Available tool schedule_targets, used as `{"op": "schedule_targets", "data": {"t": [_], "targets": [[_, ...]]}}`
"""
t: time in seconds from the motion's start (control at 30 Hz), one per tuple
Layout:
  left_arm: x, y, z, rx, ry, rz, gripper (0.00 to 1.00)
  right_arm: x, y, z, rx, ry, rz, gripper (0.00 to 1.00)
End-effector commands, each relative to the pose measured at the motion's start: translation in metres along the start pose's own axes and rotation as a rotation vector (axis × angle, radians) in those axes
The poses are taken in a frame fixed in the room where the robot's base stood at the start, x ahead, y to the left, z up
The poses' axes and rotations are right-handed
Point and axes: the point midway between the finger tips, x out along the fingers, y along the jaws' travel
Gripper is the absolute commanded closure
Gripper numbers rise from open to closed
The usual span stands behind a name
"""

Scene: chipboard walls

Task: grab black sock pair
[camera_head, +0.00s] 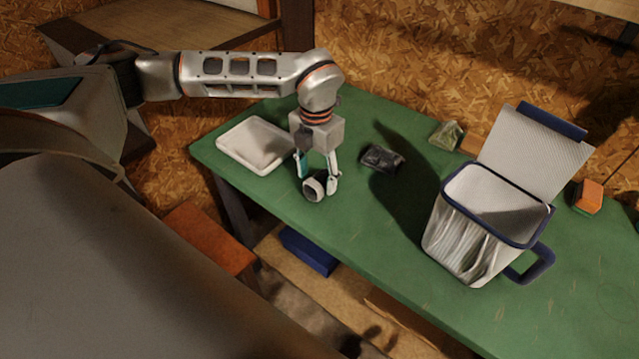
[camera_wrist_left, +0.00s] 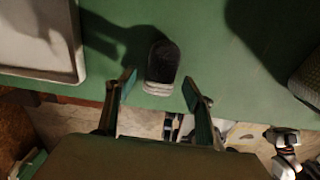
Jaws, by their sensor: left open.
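My left gripper (camera_head: 316,176) is open and points down near the table's front edge. A rounded dark roll with a pale grey end (camera_head: 313,190) lies at its fingertips. In the left wrist view the same roll (camera_wrist_left: 162,62) is black with a light striped end. It lies on the green table just past and between the open fingertips (camera_wrist_left: 159,88), and the fingers are not closed on it. A second dark, crumpled bundle (camera_head: 382,158) lies farther back to the right. I cannot tell for certain which of the two is the black sock pair.
A white tray (camera_head: 232,152) lies left of the gripper. An open white basket (camera_head: 470,262) with a blue rim stands to the right. A small greenish packet (camera_head: 446,135) and an orange block (camera_head: 588,197) are at the back. The green table (camera_head: 390,225) is clear between gripper and basket.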

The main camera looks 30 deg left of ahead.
Motion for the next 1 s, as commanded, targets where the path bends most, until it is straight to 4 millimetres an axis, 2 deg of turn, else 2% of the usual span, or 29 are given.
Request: {"op": "schedule_targets", "data": {"t": [0.1, 0.2, 0.47, 0.63, 1.0], "targets": [[0.018, -0.001, 0.000, -0.001, 0.002, 0.000, 0.47, 0.000, 0.000, 0.000, 0.000, 0.000, 0.000, 0.65], [0.025, -0.001, 0.001, 0.001, 0.000, -0.001, 0.47, 0.000, 0.000, 0.001, 0.000, 0.000, 0.000, 0.65], [0.028, -0.001, 0.001, 0.001, -0.001, -0.001, 0.47, 0.001, 0.000, 0.000, 0.000, 0.000, 0.000, 0.65], [0.027, -0.001, 0.001, 0.001, -0.001, -0.001, 0.89, 0.001, 0.001, -0.001, -0.001, 0.001, 0.000, 0.65], [0.026, -0.001, 0.001, 0.001, -0.002, -0.001, 0.89, 0.001, 0.001, -0.001, -0.001, 0.002, 0.001, 0.65]]}}
